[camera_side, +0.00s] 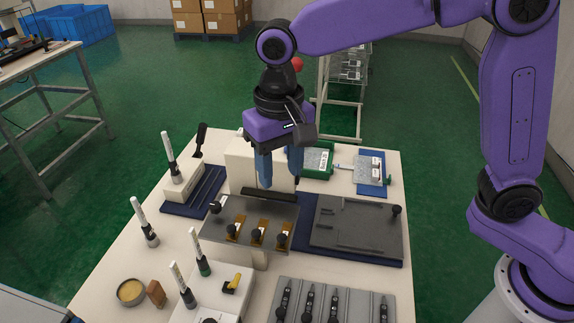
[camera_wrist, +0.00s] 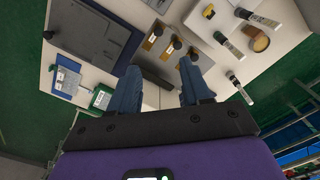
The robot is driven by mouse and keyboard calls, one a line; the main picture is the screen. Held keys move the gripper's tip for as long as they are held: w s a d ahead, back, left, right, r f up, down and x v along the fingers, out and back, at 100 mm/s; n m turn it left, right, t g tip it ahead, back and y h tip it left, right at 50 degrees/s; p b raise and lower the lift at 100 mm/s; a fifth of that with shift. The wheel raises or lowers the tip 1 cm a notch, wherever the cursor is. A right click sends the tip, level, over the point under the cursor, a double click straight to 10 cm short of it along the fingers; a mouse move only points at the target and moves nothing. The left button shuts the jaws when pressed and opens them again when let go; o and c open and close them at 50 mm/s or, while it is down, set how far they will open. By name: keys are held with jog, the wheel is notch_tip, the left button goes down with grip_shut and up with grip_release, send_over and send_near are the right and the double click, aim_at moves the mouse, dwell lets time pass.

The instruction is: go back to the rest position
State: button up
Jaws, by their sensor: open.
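My gripper (camera_side: 280,168) is open and empty, with its blue fingers pointing down above the middle of the table. In the side view it hangs in front of a cream block (camera_side: 240,165), behind a metal plate (camera_side: 270,212) that carries several amber film pieces with black knobs. In the wrist view the two blue fingers (camera_wrist: 160,88) stand well apart with nothing between them. The films (camera_wrist: 152,42) show beyond the fingertips. I cannot tell the exact height of the fingertips above the table.
A grey fixture plate (camera_side: 355,226) lies right of the metal plate. A green tray (camera_side: 318,160) and blue mat (camera_side: 372,185) are at the back right. Several upright tubes (camera_side: 146,225) stand at the left. A round dish (camera_side: 130,292) is front left, and a slotted grey rack (camera_side: 335,300) is at the front.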

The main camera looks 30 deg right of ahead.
jog(key=s+d+f+n, duration=0.2)
jog(key=s+d+n, duration=0.4)
jog(key=s+d, duration=0.4)
jog(key=s+d+f+n, duration=0.3)
jog(key=s+d+n, duration=0.3)
jog(key=s+d, duration=0.5)
jog(key=d, duration=0.3)
jog(key=shift+s+d+n, duration=0.2)
jog(key=shift+d+n, duration=0.05)
jog(key=shift+n, duration=0.05)
